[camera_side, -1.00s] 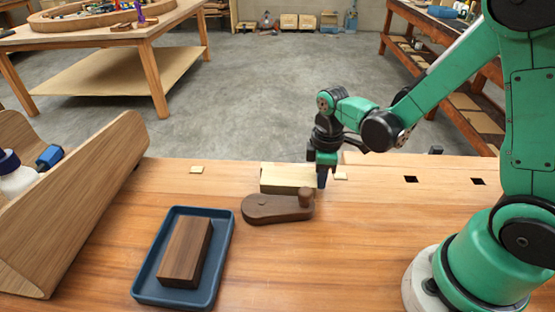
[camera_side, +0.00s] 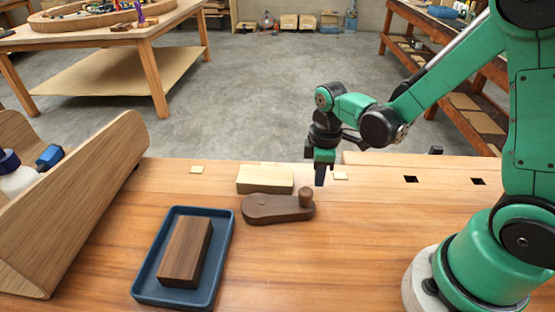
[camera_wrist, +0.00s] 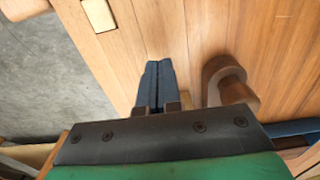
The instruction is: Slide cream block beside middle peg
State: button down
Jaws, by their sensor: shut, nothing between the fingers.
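The cream block (camera_side: 265,181) lies flat on the bench, behind the dark brown wooden piece (camera_side: 265,208) with a rounded upright peg (camera_side: 306,197) at its right end. My gripper (camera_side: 320,183) is shut and empty, pointing down to the right of the block, with a visible gap between them. In the wrist view my shut fingers (camera_wrist: 155,68) are left of the dark piece and its peg (camera_wrist: 237,91); the block is mostly hidden behind my gripper body there. I cannot tell which feature is the middle peg.
Pale square inlays (camera_side: 196,169) and (camera_side: 340,176) sit along the bench's far edge, with dark square holes (camera_side: 410,179) farther right. A blue tray (camera_side: 222,262) holds a dark wood block (camera_side: 186,250). A wooden caddy (camera_side: 100,190) stands left. The bench front right of the tray is clear.

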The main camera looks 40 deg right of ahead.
jog(key=s+a+r+m+t, duration=0.2)
jog(key=r+m+t, duration=0.5)
jog(key=r, duration=0.5)
jog(key=shift+s+a+m, duration=0.15)
jog(key=shift+s+m, duration=0.35)
jog(key=shift+m, duration=0.3)
